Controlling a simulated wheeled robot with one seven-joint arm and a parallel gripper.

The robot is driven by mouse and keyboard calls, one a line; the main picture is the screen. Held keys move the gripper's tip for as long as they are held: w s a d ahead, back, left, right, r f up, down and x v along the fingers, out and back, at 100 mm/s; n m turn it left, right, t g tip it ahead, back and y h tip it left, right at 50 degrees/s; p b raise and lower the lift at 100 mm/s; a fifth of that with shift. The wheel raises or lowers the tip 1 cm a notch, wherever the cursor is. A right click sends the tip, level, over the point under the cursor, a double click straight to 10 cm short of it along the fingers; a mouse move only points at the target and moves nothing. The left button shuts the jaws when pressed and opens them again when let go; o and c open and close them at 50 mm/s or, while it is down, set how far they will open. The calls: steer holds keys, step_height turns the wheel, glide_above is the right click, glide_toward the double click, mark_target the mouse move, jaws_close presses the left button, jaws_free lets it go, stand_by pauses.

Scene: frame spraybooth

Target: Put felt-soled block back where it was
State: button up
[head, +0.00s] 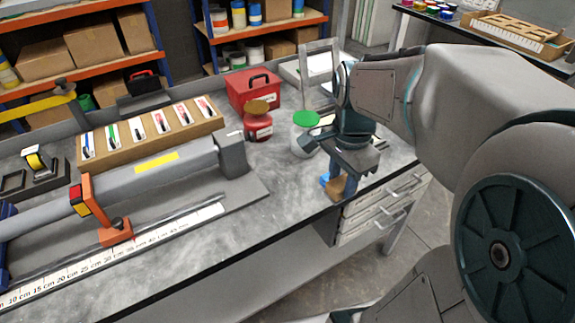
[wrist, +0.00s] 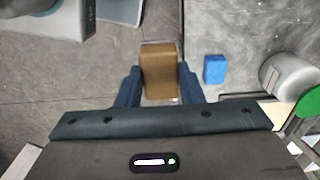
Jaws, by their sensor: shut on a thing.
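A brown block (head: 336,189), which I take to be the felt-soled block, is between the fingers of my gripper (head: 345,182). It also shows in the wrist view (wrist: 159,70), with a blue finger of my gripper (wrist: 158,88) on each side. My gripper is shut on it near the front right edge of the grey bench (head: 265,215). The block's underside is hidden, and I cannot tell whether it touches the bench. A small blue block (wrist: 214,69) lies just right of it in the wrist view and partly shows in the head view (head: 325,179).
A white jar with a green lid (head: 306,119), a red-labelled jar (head: 258,122) and a red toolbox (head: 253,88) stand behind my gripper. A long grey clamp rig (head: 150,180) and a ruler (head: 130,252) fill the left. Bare bench lies between. Drawers (head: 375,215) sit below right.

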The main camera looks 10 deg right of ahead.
steer(key=w+a+f, duration=0.2)
steer(key=w, duration=0.1)
steer(key=w+a+f, duration=0.2)
steer(key=w, duration=0.1)
steer(key=w+a+f, duration=0.2)
steer(key=w, duration=0.1)
steer(key=shift+f+p, duration=0.2)
steer(key=shift+p, duration=0.2)
steer(key=shift+f, duration=2.05)
steer(key=shift+f, duration=0.2)
steer(key=o, duration=0.9)
steer(key=shift+r, duration=0.1)
